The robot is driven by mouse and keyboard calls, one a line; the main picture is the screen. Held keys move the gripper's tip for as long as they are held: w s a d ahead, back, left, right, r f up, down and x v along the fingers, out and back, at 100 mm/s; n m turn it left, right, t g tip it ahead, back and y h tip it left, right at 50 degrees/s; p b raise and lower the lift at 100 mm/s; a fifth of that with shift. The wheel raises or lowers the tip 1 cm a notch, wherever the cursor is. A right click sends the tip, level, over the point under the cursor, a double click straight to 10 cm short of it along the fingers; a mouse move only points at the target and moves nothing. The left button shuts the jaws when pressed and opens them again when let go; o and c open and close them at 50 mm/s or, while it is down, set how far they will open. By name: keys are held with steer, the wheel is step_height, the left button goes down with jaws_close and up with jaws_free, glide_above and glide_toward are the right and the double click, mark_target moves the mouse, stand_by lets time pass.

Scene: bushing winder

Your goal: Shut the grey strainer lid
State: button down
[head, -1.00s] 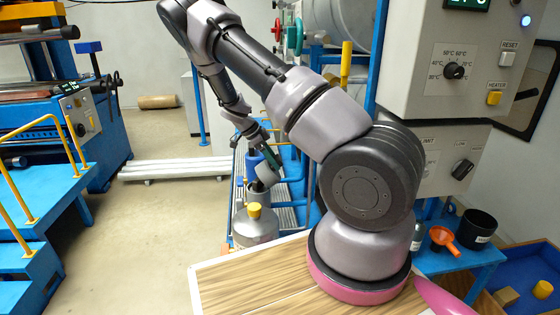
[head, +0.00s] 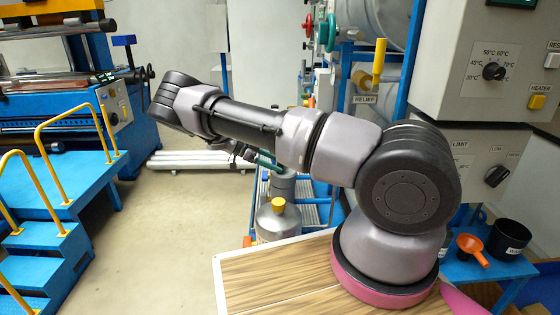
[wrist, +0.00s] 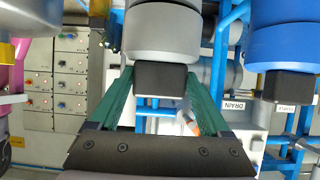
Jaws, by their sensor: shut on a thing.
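The grey strainer lid (wrist: 163,28) fills the top middle of the wrist view. It is a round grey body with a black square block (wrist: 160,82) on its near end. My gripper (wrist: 160,92) has its two green fingers on either side of this block and is shut on it. In the head view my gripper (head: 266,160) is small and partly behind my arm, close above a grey cylinder (head: 284,187). My arm hides most of the lid there, so I cannot tell how far it stands open.
A grey tank with a yellow cap (head: 278,204) stands below my gripper. Blue rails and pipes surround it.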

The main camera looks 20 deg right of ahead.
steer(key=shift+w+a+f, duration=0.1)
steer(key=shift+a+f, duration=0.25)
steer(key=shift+f, duration=0.05)
jaws_free()
steer(key=v, duration=1)
steer(key=shift+a+r, duration=0.2)
steer(key=shift+r, duration=0.1)
steer(key=shift+w, duration=0.1)
